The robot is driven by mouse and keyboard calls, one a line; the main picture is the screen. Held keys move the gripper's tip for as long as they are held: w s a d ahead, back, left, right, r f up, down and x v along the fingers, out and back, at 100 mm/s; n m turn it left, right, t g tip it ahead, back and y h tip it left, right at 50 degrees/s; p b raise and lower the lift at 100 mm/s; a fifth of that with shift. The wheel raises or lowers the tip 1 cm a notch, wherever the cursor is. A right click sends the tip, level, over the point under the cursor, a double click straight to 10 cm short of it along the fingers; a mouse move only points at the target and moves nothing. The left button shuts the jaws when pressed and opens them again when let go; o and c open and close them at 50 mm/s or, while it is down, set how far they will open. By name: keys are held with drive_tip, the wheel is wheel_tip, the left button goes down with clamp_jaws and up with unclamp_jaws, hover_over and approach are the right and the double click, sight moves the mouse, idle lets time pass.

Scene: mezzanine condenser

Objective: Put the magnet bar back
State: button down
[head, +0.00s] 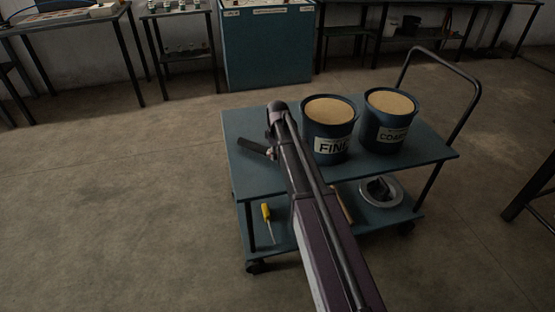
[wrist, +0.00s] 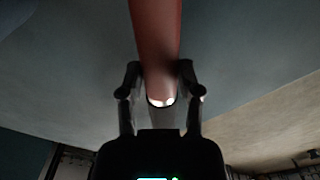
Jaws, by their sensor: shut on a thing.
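The magnet bar (wrist: 156,35) is a red bar with a pale, shiny near end, seen in the wrist view. It runs up out of the top of that view, so its far end is hidden. My gripper (wrist: 158,76) has one finger on each side of the bar and is shut on it. In the head view my arm reaches over the left part of the blue cart top (head: 420,148). My gripper there is small, dark and partly hidden by the arm, left of the two buckets. I cannot tell whether the bar touches the cart.
A bucket labelled FINE (head: 331,145) and one labelled COARSE (head: 390,135) stand on the cart top. The lower shelf holds a yellow-handled screwdriver (head: 266,212) and a round pale item (head: 381,192). Benches and a teal cabinet (head: 265,50) line the back. The left floor is clear.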

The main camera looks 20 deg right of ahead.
drive_tip(key=shift+f+b, duration=0.45)
drive_tip(key=shift+f, duration=0.35)
drive_tip(key=shift+c, duration=1.4)
unclamp_jaws()
drive_tip(key=shift+r, duration=0.15)
wheel_tip(320, 180, up, 12)
drive_tip(key=p, duration=1.2)
drive_tip(key=shift+d, duration=0.15)
drive_tip(key=shift+s, duration=0.15)
drive_tip(key=s+a+m, duration=0.2)
drive_tip(key=s+m, duration=0.2)
drive_tip(key=s, duration=0.8)
drive_tip(key=s+a+m, duration=0.2)
drive_tip(key=s+m, duration=0.3)
drive_tip(key=s, duration=0.8)
drive_tip(key=shift+a, duration=0.15)
drive_tip(key=shift+w, duration=0.1)
